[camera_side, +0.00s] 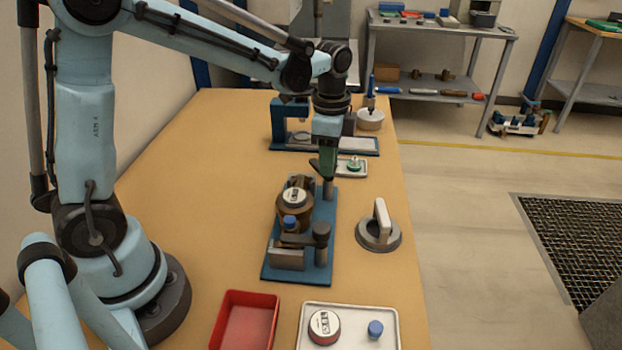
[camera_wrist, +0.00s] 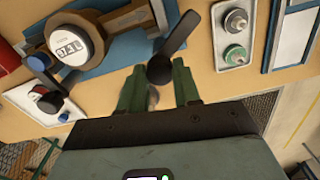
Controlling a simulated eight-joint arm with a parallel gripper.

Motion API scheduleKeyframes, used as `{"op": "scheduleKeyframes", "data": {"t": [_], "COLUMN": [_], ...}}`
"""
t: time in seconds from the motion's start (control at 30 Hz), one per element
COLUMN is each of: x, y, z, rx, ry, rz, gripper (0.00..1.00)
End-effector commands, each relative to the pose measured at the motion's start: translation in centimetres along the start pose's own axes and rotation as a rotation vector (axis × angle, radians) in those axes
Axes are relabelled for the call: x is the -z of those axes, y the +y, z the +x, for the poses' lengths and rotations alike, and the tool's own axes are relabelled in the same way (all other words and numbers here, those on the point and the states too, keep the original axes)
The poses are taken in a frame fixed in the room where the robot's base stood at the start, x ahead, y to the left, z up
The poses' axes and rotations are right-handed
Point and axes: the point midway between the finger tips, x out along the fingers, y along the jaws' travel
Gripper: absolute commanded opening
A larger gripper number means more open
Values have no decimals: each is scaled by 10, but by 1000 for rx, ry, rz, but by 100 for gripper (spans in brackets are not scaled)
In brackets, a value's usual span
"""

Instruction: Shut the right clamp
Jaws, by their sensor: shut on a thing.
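A brown meter (camera_side: 295,215) with a white number dial sits on a blue fixture plate (camera_side: 327,208). A clamp with a grey post (camera_side: 328,189) stands at the plate's far end, and another dark clamp (camera_side: 321,236) is at its near end. My gripper (camera_side: 326,165) is at the far clamp. In the wrist view, the green fingers of my gripper (camera_wrist: 160,85) are on both sides of the dark clamp handle (camera_wrist: 173,45), shut on its rounded end. The meter dial (camera_wrist: 70,45) is left of the handle there. The clamp's contact with the meter is not clear.
A small tray with capped terminals (camera_side: 351,167) lies just right of my gripper. A grey disc with an upright handle (camera_side: 379,232) stands right of the plate. A red bin (camera_side: 246,318) and a white tray (camera_side: 384,311) are in front.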

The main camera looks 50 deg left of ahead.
Motion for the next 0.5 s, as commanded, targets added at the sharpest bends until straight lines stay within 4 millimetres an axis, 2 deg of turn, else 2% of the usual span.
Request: {"op": "scheduleKeyframes", "data": {"t": [0.5], "x": [0], "y": [0], "z": [0], "rx": [0], "ry": [-1], "rz": [-489], "gripper": [2]}}
